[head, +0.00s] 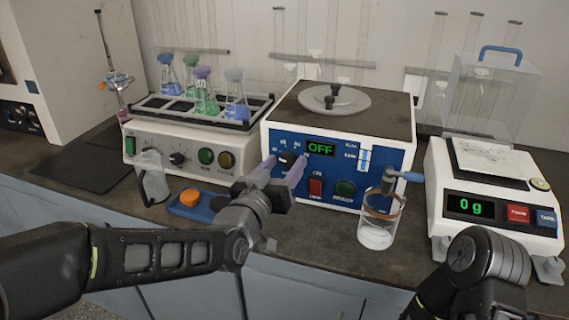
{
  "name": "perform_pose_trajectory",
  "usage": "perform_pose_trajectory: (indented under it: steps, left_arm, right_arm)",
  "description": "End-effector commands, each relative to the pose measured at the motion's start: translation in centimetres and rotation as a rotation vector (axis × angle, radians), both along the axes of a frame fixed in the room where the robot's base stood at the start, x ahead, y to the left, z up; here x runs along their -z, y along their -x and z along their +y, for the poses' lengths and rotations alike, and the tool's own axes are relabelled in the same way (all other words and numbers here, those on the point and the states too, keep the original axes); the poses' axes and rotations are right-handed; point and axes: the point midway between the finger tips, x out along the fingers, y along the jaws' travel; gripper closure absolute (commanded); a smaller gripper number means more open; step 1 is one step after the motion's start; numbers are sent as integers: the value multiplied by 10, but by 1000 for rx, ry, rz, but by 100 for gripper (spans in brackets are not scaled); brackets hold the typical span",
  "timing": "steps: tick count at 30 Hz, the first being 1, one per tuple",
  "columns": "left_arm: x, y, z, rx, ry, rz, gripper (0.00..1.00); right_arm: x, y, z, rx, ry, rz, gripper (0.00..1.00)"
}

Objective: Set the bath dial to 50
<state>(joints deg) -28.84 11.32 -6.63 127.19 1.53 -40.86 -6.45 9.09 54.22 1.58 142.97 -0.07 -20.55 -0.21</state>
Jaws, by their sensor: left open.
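The water bath (340,105) has a blue front panel, a dark top with a round grey lid, and a green display (320,149) reading OFF. Its black dial (287,158) is at the panel's upper left, with small white marks around it too small to read surely. My left gripper (282,168) is open in front of the dial, its two purple-grey fingers on either side of it. I cannot tell whether they touch it. The dial's lower part and pointer are not clear. My right arm is at lower right; its gripper does not show.
A red switch (316,187) and green button (345,189) are below the display. A glass beaker (378,222) stands before the bath's right side, near a grey tap. A flask shaker (165,147) stands left, a balance (480,208) reading 0 g right. An orange-capped item (190,197) lies near my left wrist.

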Motion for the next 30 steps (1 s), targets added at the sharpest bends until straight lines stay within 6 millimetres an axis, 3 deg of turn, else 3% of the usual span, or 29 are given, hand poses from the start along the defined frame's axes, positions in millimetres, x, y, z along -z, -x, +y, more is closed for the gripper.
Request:
perform_pose_trajectory:
  steps: [11, 30]
  left_arm:
    - [0, -6, -2, 0, 0, 0, 48]
    - [0, -5, -2, 0, 0, -1, 100]
  right_arm:
    - [0, 0, 0, 0, 0, 0, 0]
    - [0, 0, 0, 0, 0, 0, 0]
